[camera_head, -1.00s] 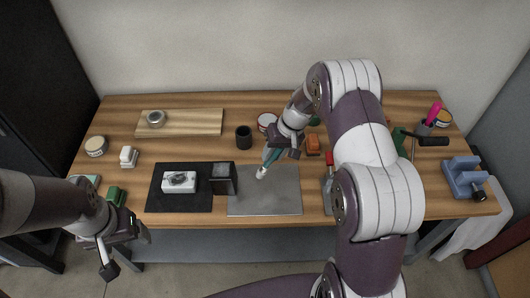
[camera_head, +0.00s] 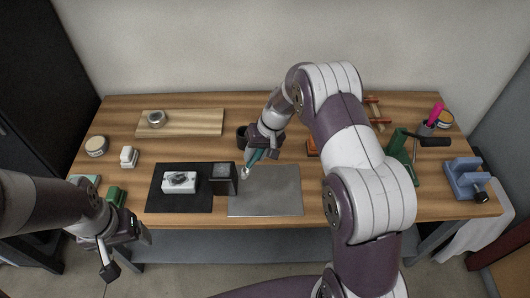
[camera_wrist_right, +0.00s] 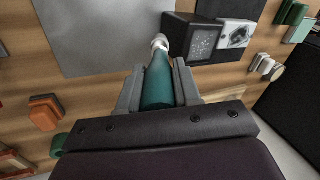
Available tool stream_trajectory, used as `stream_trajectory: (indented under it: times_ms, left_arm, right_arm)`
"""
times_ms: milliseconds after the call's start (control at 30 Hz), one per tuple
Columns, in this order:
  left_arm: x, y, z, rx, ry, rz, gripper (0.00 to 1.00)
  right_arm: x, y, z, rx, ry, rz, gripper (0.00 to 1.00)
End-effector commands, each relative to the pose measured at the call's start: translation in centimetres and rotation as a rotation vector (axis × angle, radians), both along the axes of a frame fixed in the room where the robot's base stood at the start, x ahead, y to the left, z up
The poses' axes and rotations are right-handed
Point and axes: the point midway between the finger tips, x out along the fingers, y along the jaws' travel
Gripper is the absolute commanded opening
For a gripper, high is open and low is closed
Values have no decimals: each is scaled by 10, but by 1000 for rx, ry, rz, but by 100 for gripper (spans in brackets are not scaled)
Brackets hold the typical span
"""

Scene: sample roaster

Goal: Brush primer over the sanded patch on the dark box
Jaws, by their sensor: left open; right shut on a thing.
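The dark box (camera_head: 223,179) stands at the right edge of the black mat (camera_head: 163,204). Its grey speckled patch shows in the right wrist view (camera_wrist_right: 203,42). My right gripper (camera_head: 258,154) is shut on a brush with a teal handle (camera_wrist_right: 157,82) and a pale tip (camera_head: 245,174). The tip is just right of the box, very close to its edge; I cannot tell whether it touches. My left gripper (camera_head: 126,255) is open and empty in front of the table's front-left edge.
A white block with a grey device on it (camera_head: 180,182) sits on the mat left of the box. A bare grey metal plate (camera_head: 270,190) lies to the right. A dark cup (camera_head: 242,136) stands behind my right gripper. An orange block (camera_wrist_right: 45,112) lies nearby.

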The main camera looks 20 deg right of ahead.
Motion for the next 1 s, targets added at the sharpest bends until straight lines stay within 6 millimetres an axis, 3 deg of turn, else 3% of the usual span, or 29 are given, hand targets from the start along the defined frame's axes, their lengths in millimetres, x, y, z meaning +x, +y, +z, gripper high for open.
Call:
stream_trajectory:
  times_ms: [333, 800, 1000]
  left_arm:
    - [0, 0, 2, 0, 0, 0, 78]
    - [0, 0, 45, 0, 0, 0, 78]
    - [0, 0, 42, 0, 0, 0, 78]
  right_arm:
    - [2, 3, 3, 0, -1, -1, 3]
    - [1, 3, 61, 0, -1, 0, 3]
    - [1, 3, 60, 0, 0, -1, 3]
